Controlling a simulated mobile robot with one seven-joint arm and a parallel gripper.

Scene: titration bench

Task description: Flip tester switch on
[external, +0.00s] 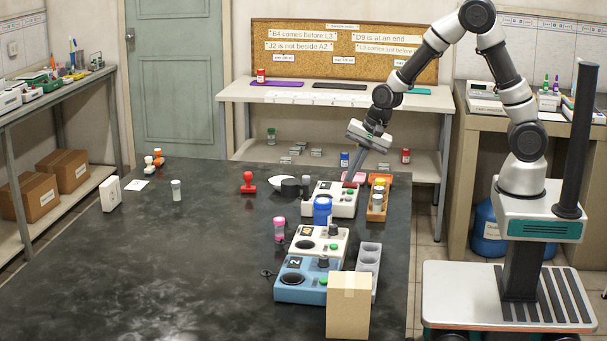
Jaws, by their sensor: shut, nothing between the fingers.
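Three bench devices stand on the dark table; I cannot tell which is the tester. The far white device (345,206) has a green button and a dark knob. A second white device (325,254) and a blue device (296,294) stand nearer, each with a dark round well, a green button and a knob. Any switch lever is too small to make out. My gripper (356,164) is shut and empty, pointing down above the table's far edge, behind the far white device and apart from it.
A pink pad (354,178) lies below my gripper. An orange rack (377,211) with jars, a grey tray (368,257) and a cardboard box (348,307) line the right side. The table's left half is mostly clear.

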